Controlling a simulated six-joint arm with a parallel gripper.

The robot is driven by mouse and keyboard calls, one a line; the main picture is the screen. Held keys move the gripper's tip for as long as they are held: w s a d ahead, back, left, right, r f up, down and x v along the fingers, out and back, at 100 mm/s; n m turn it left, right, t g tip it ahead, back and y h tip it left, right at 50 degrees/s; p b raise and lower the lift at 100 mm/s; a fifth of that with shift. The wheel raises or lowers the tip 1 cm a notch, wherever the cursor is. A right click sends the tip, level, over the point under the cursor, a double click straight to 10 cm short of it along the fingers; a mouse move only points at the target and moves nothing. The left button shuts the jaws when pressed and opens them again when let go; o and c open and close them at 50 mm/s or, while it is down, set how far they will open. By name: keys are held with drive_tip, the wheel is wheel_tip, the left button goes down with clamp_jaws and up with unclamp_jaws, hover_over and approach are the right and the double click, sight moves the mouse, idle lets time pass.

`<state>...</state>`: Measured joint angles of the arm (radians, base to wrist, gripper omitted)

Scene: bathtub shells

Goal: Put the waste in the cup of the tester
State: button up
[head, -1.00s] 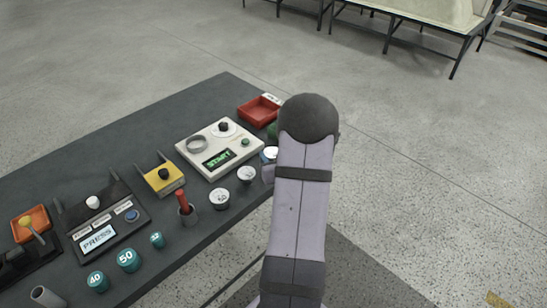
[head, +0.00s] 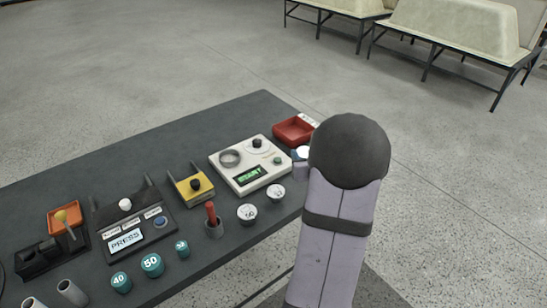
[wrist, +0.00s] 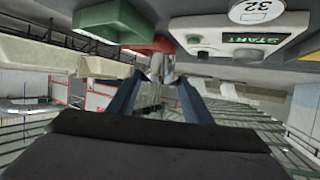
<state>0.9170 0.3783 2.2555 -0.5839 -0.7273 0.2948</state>
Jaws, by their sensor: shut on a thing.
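The tester is probably the white device (head: 251,166) with a lit START display, a black knob and a grey ring-shaped cup (head: 230,158). It also shows in the wrist view (wrist: 203,27). My gripper (wrist: 160,78) is shut on a small pale thing (wrist: 157,64), blurred between its blue fingers; I cannot tell whether it is the waste. In the head view my arm hides most of the gripper; a bit of blue finger (head: 299,161) shows beside it, under a white round top (head: 303,152), right of the tester.
A red tray (head: 292,131) stands behind the tester. Numbered white-topped pots (head: 247,213), a red-handled tool in a holder (head: 211,215) and a yellow device (head: 194,186) stand nearby. Teal weights (head: 152,264) line the front. The table's back (head: 170,140) is clear.

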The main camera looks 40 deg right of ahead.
sight(230, 151)
drive_tip(key=w+a+n+y, duration=0.1)
drive_tip(key=w+a, duration=0.3)
drive_tip(key=a, duration=0.1)
drive_tip(key=w+a+f+n+t+y+b, duration=0.1)
drive_tip(key=w+a+n+y, duration=0.1)
drive_tip(key=w+a, duration=0.3)
drive_tip(key=w+a+n+y, duration=0.1)
drive_tip(key=w+a, duration=0.4)
drive_tip(key=shift+f+t+y+b, duration=0.3)
drive_tip(key=shift+b, duration=0.1)
drive_tip(key=w+a+r+n+y, duration=0.1)
drive_tip(key=w+a+r, duration=0.2)
drive_tip(key=w, duration=0.3)
drive_tip(key=shift+m+h, duration=0.7)
drive_tip(key=shift+h, duration=0.2)
drive_tip(key=shift+w+d+r, duration=0.35)
drive_tip(key=shift+w+d, duration=0.1)
drive_tip(key=shift+d, duration=0.2)
drive_tip(key=shift+w+d+r, duration=0.3)
drive_tip(key=shift+w+d, duration=0.1)
drive_tip(key=shift+d, duration=0.25)
drive_tip(key=shift+w+d+r, duration=0.35)
drive_tip(key=shift+w+d, duration=0.1)
drive_tip(key=shift+d, duration=0.2)
drive_tip(key=shift+f, duration=0.1)
